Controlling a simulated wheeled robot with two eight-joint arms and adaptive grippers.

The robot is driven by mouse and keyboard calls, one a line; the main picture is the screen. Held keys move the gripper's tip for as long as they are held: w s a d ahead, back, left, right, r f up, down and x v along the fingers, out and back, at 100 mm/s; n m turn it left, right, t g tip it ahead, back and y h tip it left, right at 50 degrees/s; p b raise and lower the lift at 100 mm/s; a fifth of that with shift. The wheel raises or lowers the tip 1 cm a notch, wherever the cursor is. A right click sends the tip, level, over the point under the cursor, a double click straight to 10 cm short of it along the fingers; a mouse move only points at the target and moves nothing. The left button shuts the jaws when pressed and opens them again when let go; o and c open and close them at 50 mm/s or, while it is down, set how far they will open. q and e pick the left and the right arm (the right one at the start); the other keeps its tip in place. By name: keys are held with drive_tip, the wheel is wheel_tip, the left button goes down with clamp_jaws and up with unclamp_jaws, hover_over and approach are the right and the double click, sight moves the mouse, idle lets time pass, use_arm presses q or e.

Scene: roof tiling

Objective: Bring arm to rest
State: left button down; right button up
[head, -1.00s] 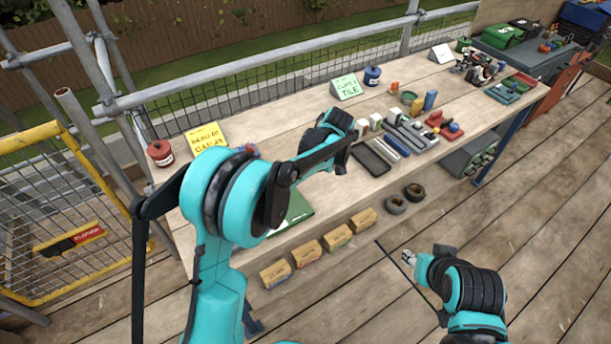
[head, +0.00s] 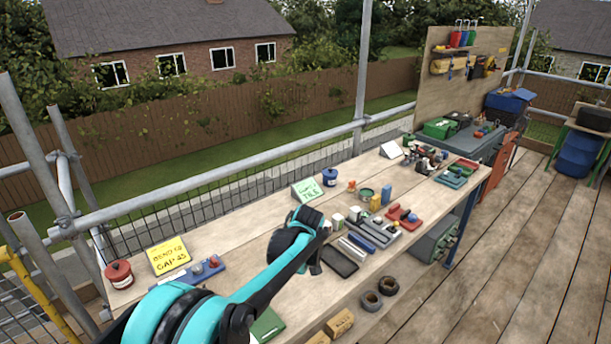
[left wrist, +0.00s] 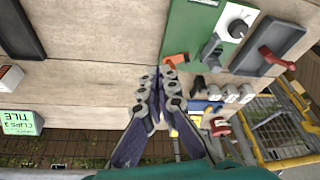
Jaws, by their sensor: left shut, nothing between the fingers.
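My left arm reaches in from the bottom left in the head view. Its dark wrist is above the workbench (head: 215,256), and the left gripper (head: 316,267) shows only small below it. In the left wrist view the left gripper's (left wrist: 167,76) two fingers are together with nothing between them, over the bench top. They point toward a green board (left wrist: 185,40) with a dial and a small orange piece (left wrist: 176,60) close to the tips. Whether the fingertips touch anything is unclear. My right arm and gripper are not in view.
A yellow note (head: 168,257), a red pot (head: 119,274) and a green "tile" sign (head: 307,190) stand along the bench. A black tray (head: 340,261) and several small parts lie right of the wrist. Cardboard boxes (head: 340,323) are at the front. Scaffold rails run behind.

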use_arm(q)
drive_tip(key=s+a+r+m+t+h, duration=0.1)
drive_tip(key=s+a+r+m, duration=0.25)
drive_tip(key=s, duration=0.35)
drive_tip(key=s+a+r+m+t+h, duration=0.1)
drive_tip(key=s+a+r+m+t, duration=0.2)
drive_tip(key=s, duration=0.4)
drive_tip(key=s+f+m+t+h+b, duration=0.1)
drive_tip(key=s+m, duration=0.5)
drive_tip(key=s, duration=0.6)
drive_tip(key=shift+s+a+f+m+t+h, duration=0.15)
drive_tip(key=shift+s+f+m+t+h, duration=0.2)
drive_tip(key=shift+f, duration=0.15)
